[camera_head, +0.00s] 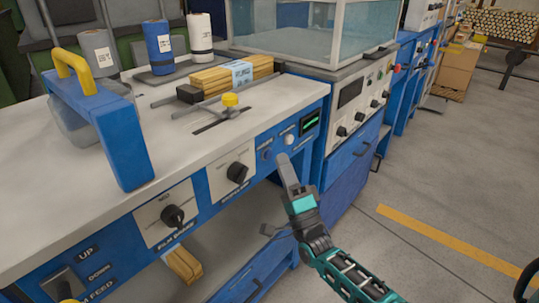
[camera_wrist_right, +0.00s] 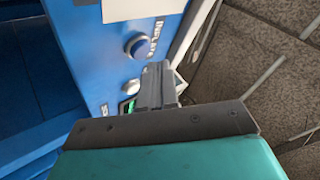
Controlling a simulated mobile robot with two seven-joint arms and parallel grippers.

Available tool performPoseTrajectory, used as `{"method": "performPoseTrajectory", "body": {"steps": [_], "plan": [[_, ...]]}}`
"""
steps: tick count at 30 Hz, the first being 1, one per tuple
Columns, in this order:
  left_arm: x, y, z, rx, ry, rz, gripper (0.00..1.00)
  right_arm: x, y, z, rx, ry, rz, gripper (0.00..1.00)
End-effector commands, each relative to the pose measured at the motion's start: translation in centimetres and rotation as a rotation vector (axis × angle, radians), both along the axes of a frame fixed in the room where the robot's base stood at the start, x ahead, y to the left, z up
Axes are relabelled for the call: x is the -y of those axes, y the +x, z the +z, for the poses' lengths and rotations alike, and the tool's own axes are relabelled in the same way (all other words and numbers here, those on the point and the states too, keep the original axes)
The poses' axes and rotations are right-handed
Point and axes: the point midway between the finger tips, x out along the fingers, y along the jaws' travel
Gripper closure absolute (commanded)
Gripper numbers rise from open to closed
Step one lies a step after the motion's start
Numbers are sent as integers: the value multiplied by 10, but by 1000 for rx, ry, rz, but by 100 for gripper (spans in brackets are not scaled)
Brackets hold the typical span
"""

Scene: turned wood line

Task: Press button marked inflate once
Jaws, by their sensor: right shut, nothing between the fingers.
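The front panel of the packing bench carries a round blue button (camera_head: 267,155) with a grey ring. In the right wrist view this blue button (camera_wrist_right: 137,46) sits beside the word INFLATE, which reads sideways. A pale button (camera_head: 289,138) is to its right on the same panel. My right gripper (camera_head: 284,161) is shut and empty, its tips in front of the panel, just right of and below the blue button in the head view. In the right wrist view the closed fingers (camera_wrist_right: 157,85) are below the blue button, and no contact with it shows. My left gripper is not in view.
A small green display (camera_head: 310,122) is right of the buttons. Black knobs (camera_head: 238,173) are to the left. A blue sealer with a yellow handle (camera_head: 75,70) and wood pieces (camera_head: 225,75) stand on the benchtop (camera_head: 165,115). Open floor (camera_head: 430,190) lies to the right.

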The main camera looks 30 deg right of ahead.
Motion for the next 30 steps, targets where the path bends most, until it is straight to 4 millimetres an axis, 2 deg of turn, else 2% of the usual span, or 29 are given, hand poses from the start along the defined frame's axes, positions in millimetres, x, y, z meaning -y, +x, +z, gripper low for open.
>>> {"method": "performPoseTrajectory", "body": {"steps": [30], "plan": [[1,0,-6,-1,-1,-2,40,-4,8,0,0,0,0,100]]}}
